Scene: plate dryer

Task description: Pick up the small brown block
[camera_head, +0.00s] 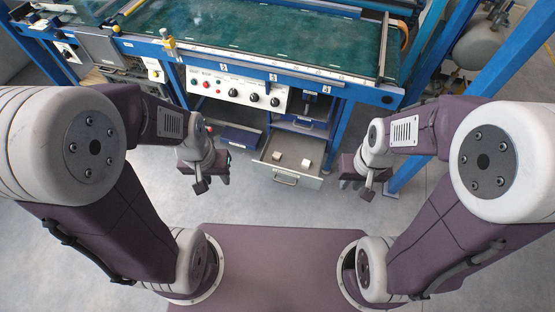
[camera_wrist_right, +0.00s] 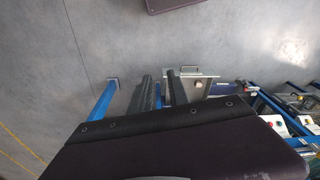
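The small brown block (camera_head: 277,156) lies inside an open grey drawer (camera_head: 313,182), toward its back left. A larger pale block (camera_head: 306,163) lies to its right in the same drawer. My left gripper (camera_head: 200,188) hangs left of the drawer, well apart from the block; its finger gap is not clear. My right gripper (camera_head: 366,190) hangs right of the drawer, also apart from it. In the right wrist view its two dark fingers (camera_wrist_right: 160,92) stand apart with nothing seen between them. The drawer front (camera_wrist_right: 190,76) shows there beyond the fingers, and the brown block cannot be made out.
The drawer sits under a blue-framed machine (camera_head: 330,72) with a green top and a white control panel (camera_head: 238,89). A blue leg (camera_head: 409,165) stands right of the drawer, near my right gripper. The grey floor (camera_head: 275,208) in front of the drawer is clear.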

